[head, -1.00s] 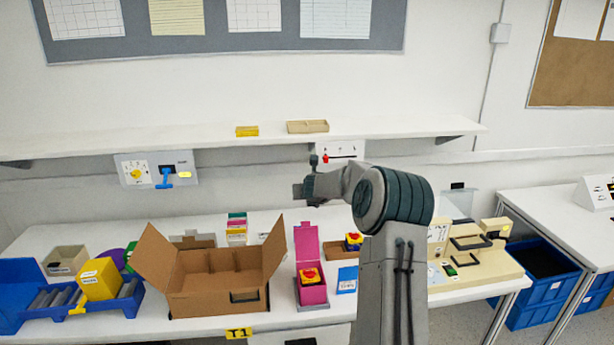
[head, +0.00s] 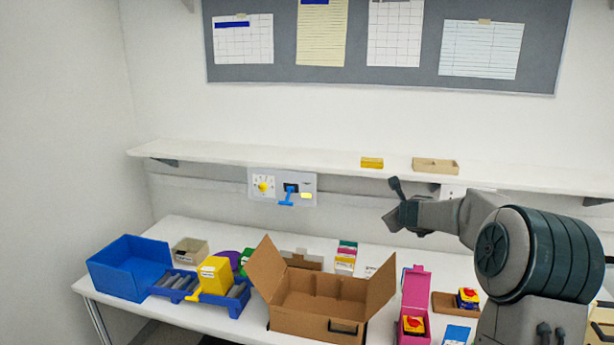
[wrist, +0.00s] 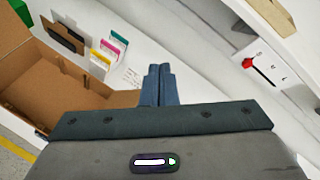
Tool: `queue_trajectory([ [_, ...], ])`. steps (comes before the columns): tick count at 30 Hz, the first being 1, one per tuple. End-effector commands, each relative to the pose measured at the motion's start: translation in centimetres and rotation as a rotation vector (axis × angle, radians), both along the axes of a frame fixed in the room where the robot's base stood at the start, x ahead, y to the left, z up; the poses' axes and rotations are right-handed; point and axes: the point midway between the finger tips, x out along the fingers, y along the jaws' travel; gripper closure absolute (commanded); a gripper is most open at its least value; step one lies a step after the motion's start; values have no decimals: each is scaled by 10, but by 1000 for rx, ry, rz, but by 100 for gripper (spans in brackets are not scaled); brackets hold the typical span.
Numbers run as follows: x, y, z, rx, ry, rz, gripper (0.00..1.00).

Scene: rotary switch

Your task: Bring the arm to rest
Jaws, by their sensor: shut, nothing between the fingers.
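My gripper (head: 394,202) is at the end of my raised arm in the head view, in front of the wall below the shelf and above the back of the table. It also shows in the wrist view (wrist: 160,72), with its fingers together and nothing between them. It touches nothing that I can see. A wall panel (head: 310,181) with a yellow knob (head: 263,187) and a blue lever (head: 287,196) is to its left. A second panel with a red switch (wrist: 248,63) shows at the upper right of the wrist view; my arm mostly hides it in the head view.
An open cardboard box (head: 300,318) stands on the table (head: 205,318) below and left of my gripper. A pink box (head: 414,290) stands right of it. A blue bin (head: 128,268) is at the left. The shelf (head: 290,160) runs along the wall above.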

Motion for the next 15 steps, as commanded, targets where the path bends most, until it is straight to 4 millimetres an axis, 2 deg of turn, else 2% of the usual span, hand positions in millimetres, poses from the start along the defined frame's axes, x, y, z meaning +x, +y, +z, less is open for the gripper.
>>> queue_trajectory([
  [1, -14, 25, 9, -105, -1, 101, 100],
  [6, -70, 92, 23, -464, 18, 450, 100],
  [10, -125, 130, 22, -721, 43, 703, 100],
  [15, -207, 161, 6, -1029, 94, 1029, 100],
])
